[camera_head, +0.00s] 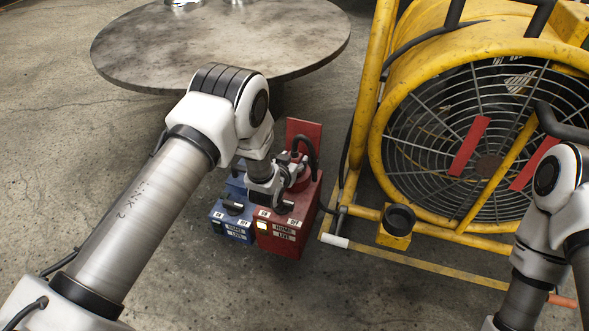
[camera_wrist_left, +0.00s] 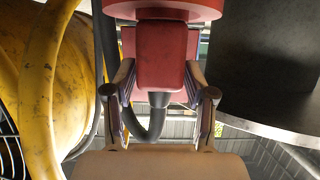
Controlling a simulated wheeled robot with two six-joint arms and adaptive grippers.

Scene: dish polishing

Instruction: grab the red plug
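The red plug (camera_wrist_left: 161,55) fills the upper middle of the left wrist view, with a black cable curving from its end. In the head view a red plug (camera_head: 298,166) shows at the top of the red box (camera_head: 289,229), partly hidden by my left wrist. My left gripper (camera_wrist_left: 161,68) has one finger on each side of the plug; it looks open, with narrow gaps beside the plug. In the head view my left gripper (camera_head: 271,186) is low over the red box. My right arm shows at the right edge, but its gripper is out of view.
A blue box (camera_head: 232,222) stands directly left of the red box. A big yellow fan (camera_head: 478,130) with a tubular frame stands close on the right. A round grey table (camera_head: 150,50) is behind. Concrete floor is clear in front of the boxes.

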